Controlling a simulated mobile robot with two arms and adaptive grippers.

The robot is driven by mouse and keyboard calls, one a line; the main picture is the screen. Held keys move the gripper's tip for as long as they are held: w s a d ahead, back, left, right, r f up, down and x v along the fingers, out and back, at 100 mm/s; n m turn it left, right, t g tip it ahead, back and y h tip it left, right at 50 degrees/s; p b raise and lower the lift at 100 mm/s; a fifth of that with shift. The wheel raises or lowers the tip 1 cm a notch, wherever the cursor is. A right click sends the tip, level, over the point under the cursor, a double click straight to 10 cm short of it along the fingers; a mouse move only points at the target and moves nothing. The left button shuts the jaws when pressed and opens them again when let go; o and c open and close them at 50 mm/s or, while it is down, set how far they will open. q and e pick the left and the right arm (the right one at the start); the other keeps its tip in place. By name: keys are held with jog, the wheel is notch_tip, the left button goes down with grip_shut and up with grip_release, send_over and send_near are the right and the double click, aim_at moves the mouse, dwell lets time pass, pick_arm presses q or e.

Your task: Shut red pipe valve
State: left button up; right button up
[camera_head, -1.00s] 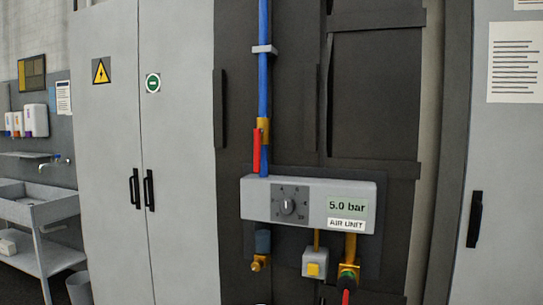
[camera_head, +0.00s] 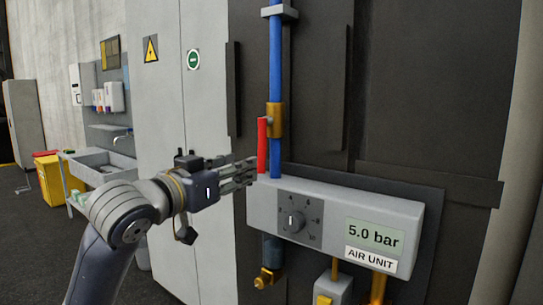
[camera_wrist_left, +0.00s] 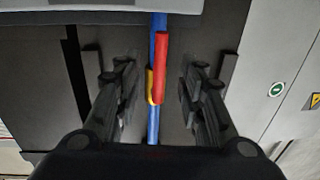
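The red valve handle (camera_head: 262,146) hangs down alongside the blue pipe (camera_head: 275,60), parallel to it, just below the brass valve body (camera_head: 275,119). My left gripper (camera_head: 254,172) reaches in from the left, its fingertips close to the handle's lower end. In the left wrist view the red handle (camera_wrist_left: 161,66) lies between the two spread fingers of the left gripper (camera_wrist_left: 158,85), with clear gaps on both sides, so it is open and empty. The brass body (camera_wrist_left: 150,86) is partly hidden behind the handle. My right gripper does not show.
The air unit box (camera_head: 336,214) with a dial and a 5.0 bar display sits right below the handle, close to my left fingers. Grey cabinets (camera_head: 160,90) stand behind at the left. A sink (camera_head: 100,160) and yellow bin (camera_head: 50,180) stand farther left.

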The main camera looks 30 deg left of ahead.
aim_at(259, 160)
pick_arm(q)
jog(key=w+p, duration=0.1)
jog(key=w, duration=0.3)
jog(key=shift+w+a+r+p, duration=0.15)
jog(key=shift+w+r+p, duration=0.1)
jog(key=shift+p, duration=0.1)
jog(key=w+p, duration=0.1)
jog(key=w, duration=0.2)
jog(key=shift+w+f, duration=0.1)
jog(key=shift+f, duration=0.05)
jog(key=shift+w+f, duration=0.1)
jog(key=shift+w, duration=0.8)
grip_shut()
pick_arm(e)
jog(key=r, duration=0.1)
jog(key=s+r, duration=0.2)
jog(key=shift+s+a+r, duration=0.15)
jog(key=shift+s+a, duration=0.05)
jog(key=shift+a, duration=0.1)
